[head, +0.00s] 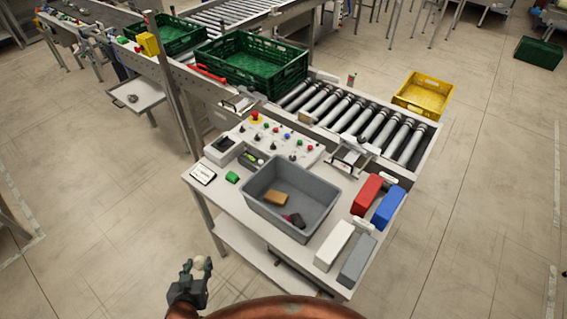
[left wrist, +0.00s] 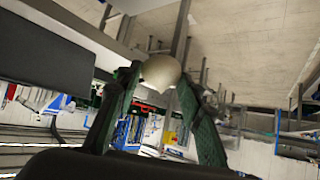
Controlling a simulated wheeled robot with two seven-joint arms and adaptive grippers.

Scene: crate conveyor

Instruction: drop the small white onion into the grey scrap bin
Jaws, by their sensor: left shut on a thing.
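The small white onion (head: 199,263) is held between the fingertips of my left gripper (head: 190,268), in front of and left of the work table. In the left wrist view the onion (left wrist: 160,72) is a pale round thing between the two green-black fingers of the left gripper (left wrist: 160,85). The grey scrap bin (head: 263,211) stands on the table, up and right of the gripper. A brown block (head: 275,197) and a dark reddish piece (head: 294,220) lie in it. My right gripper is not in view.
The white table (head: 222,209) carries a button panel (head: 270,138), a small green thing (head: 232,177), and red (head: 367,194), blue (head: 389,207), white (head: 334,245) and grey (head: 357,258) boxes. Behind it, a roller conveyor (head: 355,120) bears a green crate (head: 252,64). A yellow crate (head: 424,95) stands beyond.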

